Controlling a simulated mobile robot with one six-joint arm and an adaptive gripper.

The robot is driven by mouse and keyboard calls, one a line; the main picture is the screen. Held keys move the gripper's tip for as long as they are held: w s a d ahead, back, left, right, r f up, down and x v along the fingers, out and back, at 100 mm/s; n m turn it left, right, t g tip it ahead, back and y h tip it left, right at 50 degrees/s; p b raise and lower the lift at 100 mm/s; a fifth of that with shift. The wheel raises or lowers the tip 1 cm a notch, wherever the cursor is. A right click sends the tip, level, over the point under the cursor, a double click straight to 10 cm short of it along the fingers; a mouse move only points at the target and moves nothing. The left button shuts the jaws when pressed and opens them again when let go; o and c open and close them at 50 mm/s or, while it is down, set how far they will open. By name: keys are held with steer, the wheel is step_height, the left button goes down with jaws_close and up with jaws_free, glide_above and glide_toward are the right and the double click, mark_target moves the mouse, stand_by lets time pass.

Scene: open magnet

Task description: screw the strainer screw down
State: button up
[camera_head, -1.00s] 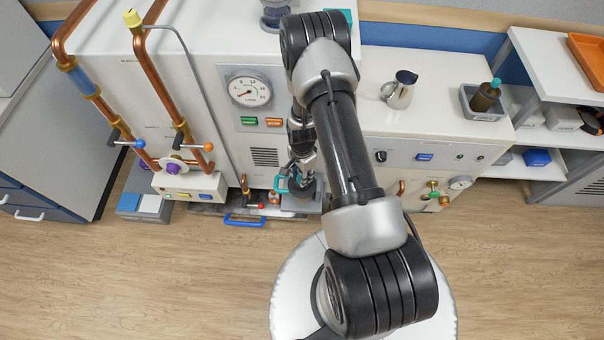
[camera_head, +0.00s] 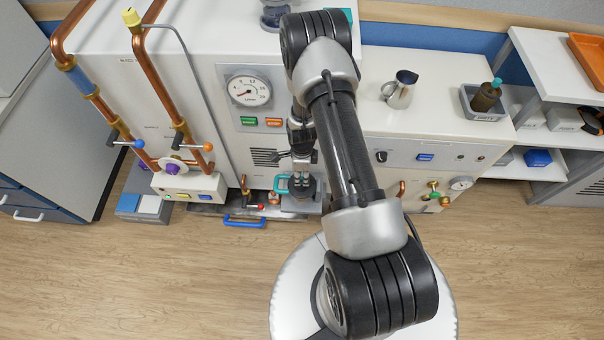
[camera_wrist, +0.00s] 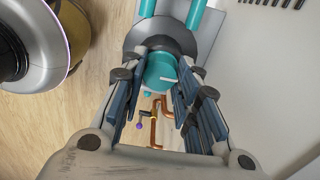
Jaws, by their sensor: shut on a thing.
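Just beyond the knob in the wrist view is a dark grey round part (camera_wrist: 130,38), with two teal bars (camera_wrist: 196,14) at the top of the picture. In the head view my gripper (camera_head: 304,186) is low at the front of the white cabinet, beside a teal bracket (camera_head: 282,183). There the knob is hidden by my gripper.
Copper pipes (camera_wrist: 168,106) and a purple-tipped valve lever (camera_wrist: 141,120) lie below the knob in the wrist view. In the head view a blue handle (camera_head: 244,221) and a red-tipped lever (camera_head: 252,204) are left of my gripper. The floor in front is clear.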

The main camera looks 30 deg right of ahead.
mark_target(302, 176)
stand_by(0.5)
steer(key=o, duration=1.1)
steer(key=shift+c, duration=0.2)
step_height(302, 176, up, 12)
steer(key=shift+r, duration=0.1)
